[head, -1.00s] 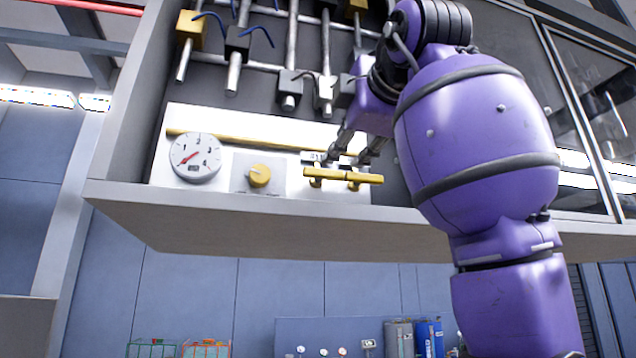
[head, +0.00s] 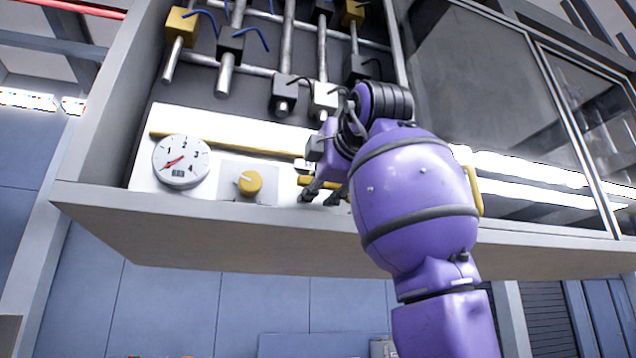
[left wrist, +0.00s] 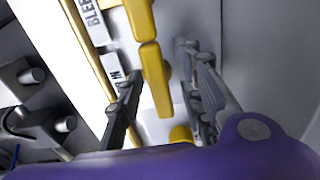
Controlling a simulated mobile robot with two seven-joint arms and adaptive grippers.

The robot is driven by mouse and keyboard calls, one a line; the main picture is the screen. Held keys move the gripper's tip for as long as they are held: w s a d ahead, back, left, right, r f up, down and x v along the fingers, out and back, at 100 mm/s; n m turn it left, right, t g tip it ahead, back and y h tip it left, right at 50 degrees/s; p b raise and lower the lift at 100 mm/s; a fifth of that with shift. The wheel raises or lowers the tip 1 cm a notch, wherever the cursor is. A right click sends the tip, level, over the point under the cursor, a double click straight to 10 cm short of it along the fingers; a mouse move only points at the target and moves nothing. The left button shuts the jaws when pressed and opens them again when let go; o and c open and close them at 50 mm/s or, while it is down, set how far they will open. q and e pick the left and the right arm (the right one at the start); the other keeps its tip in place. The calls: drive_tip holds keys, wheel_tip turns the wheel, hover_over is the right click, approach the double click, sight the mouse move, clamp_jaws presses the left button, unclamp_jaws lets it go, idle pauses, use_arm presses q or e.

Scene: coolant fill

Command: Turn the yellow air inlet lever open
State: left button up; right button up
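The yellow lever (left wrist: 155,85) beside the label ending in "IN" lies across the front of the white panel (head: 145,160). A small part of the lever (head: 304,181) shows in the head view; my gripper and arm hide the rest. My left gripper (head: 322,194) is at the panel. In the left wrist view this gripper (left wrist: 163,95) is open, with one finger on each side of the lever. A gap shows on both sides, and I cannot tell whether either finger touches it. My right gripper is not in view.
A second yellow lever (left wrist: 140,18) lies end to end with the first, by a "BLEED" label. A round gauge (head: 181,161) and yellow knob (head: 250,183) are to the left. Pipes and valves (head: 230,45) hang above. The shelf edge (head: 250,230) runs below.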

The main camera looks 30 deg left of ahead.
use_arm(q)
clamp_jaws()
idle(0.3)
drive_tip(key=m, duration=0.4)
drive_tip(key=shift+a+f, duration=0.1)
drive_tip(key=shift+f, duration=0.05)
drive_tip(key=m, duration=0.9)
drive_tip(key=shift+s+m, duration=0.1)
drive_tip(key=shift+m, duration=2.3)
